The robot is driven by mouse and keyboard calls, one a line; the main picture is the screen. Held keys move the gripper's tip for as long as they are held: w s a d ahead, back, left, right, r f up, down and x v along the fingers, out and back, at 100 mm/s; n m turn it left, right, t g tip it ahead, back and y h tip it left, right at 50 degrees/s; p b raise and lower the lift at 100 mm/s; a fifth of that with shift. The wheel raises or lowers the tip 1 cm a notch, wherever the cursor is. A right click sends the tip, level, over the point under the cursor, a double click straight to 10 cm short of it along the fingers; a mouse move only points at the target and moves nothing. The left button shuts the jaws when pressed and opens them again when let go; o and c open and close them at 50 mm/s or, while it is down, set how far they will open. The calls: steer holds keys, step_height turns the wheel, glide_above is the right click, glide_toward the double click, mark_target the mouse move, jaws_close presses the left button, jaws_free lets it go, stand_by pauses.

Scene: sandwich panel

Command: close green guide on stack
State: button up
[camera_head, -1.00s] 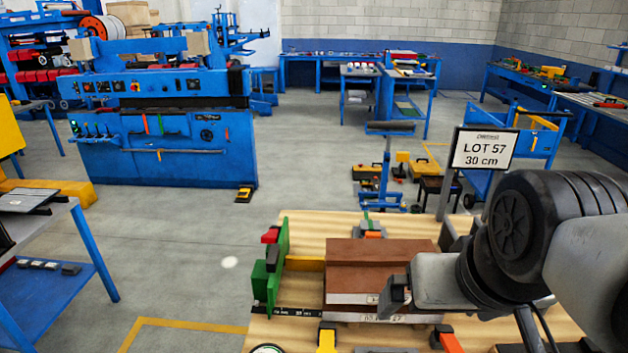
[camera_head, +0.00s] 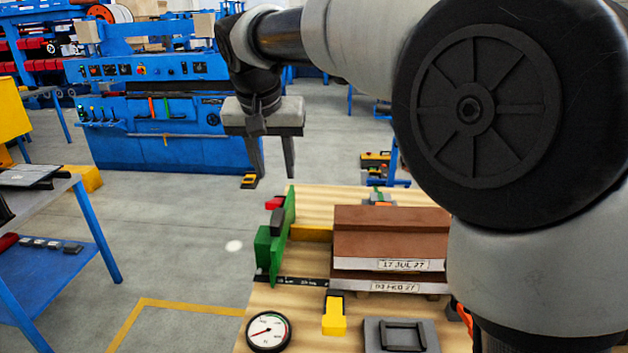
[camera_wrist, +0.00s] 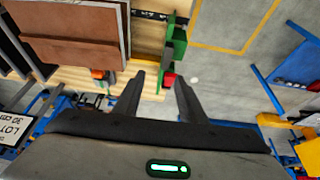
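The green guide (camera_head: 284,238) stands upright on the wooden bench top, left of the stack, with a black block and a red piece on it. It also shows in the wrist view (camera_wrist: 178,44). The stack (camera_head: 392,232) has brown panels with pale, dated labels on the front edges. A gap separates guide and stack, with a yellow bar (camera_head: 312,233) across it. My gripper (camera_head: 274,172) is open and empty, fingers down, above and beyond the guide's far end. In the wrist view its fingers (camera_wrist: 160,80) straddle empty space near the guide. My arm hides the stack's right end.
A round gauge (camera_head: 268,331), a yellow clamp-like piece (camera_head: 334,316) and a grey block with a dark handle (camera_head: 401,335) sit at the bench front. A black ruler strip (camera_head: 303,281) runs between guide and stack.

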mark_target(277, 218)
steer(key=b+x, duration=0.1)
steer(key=x, duration=0.5)
steer(key=a+b+x, duration=0.1)
steer(key=x, duration=0.5)
steer(key=a+b+x, duration=0.1)
steer(key=x, duration=0.5)
steer(key=shift+w+f, duration=0.2)
steer(key=shift+f, duration=0.1)
jaws_close()
